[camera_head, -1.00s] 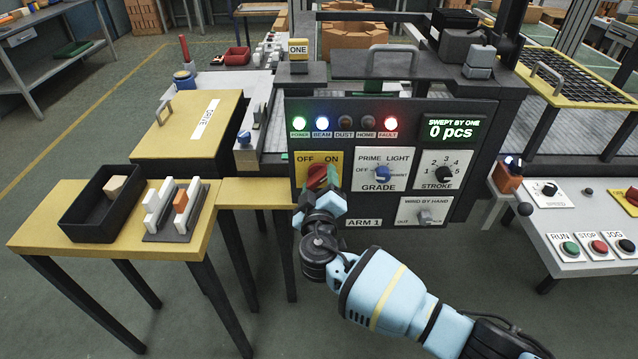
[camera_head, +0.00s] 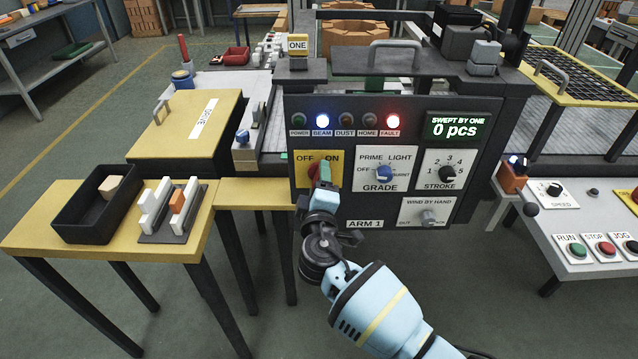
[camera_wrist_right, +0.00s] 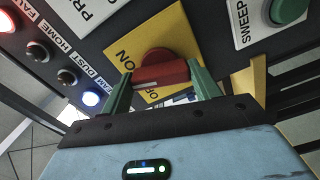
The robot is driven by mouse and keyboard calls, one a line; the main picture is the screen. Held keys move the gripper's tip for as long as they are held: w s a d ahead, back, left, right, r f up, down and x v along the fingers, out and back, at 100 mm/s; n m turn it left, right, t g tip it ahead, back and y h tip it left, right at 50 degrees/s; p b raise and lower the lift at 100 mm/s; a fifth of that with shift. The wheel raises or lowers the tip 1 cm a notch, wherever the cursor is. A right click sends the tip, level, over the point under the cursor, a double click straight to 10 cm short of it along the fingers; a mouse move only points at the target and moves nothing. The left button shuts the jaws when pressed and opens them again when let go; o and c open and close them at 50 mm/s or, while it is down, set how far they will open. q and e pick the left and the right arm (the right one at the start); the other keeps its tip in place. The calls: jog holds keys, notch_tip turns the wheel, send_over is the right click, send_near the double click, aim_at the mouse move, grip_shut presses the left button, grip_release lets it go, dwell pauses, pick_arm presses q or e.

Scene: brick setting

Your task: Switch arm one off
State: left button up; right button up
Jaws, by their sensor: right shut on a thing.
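The red rotary switch (camera_head: 314,170) sits on a yellow OFF/ON plate (camera_head: 303,182) at the left of the dark ARM 1 panel (camera_head: 400,108). My right gripper (camera_head: 323,178) reaches it from below and covers part of it. In the right wrist view, the green fingers of my right gripper (camera_wrist_right: 163,85) stand on either side of the red handle (camera_wrist_right: 162,74), shut on it. The handle's exact angle is hard to tell. The POWER lamp (camera_head: 298,119) is dark. The BEAM lamp (camera_head: 321,121) glows blue and the FAULT lamp (camera_head: 392,121) glows red. My left gripper is out of view.
The GRADE knob (camera_head: 384,172), STROKE knob (camera_head: 446,174) and WIND BY HAND knob (camera_head: 428,217) are close to the right. A yellow table (camera_head: 40,222) with a black bin (camera_head: 75,232) stands left. A console (camera_head: 590,270) with RUN, STOP and JOG buttons stands right.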

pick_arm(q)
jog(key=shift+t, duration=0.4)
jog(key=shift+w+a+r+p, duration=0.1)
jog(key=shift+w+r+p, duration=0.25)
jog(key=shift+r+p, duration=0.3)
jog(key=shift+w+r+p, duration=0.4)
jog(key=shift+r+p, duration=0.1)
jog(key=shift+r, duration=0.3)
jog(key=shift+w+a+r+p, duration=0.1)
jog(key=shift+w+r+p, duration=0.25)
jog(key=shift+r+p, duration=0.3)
pick_arm(e)
jog(key=shift+n, duration=6.2)
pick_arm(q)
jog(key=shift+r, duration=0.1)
pick_arm(e)
jog(key=o, duration=1)
jog(key=shift+s, duration=0.1)
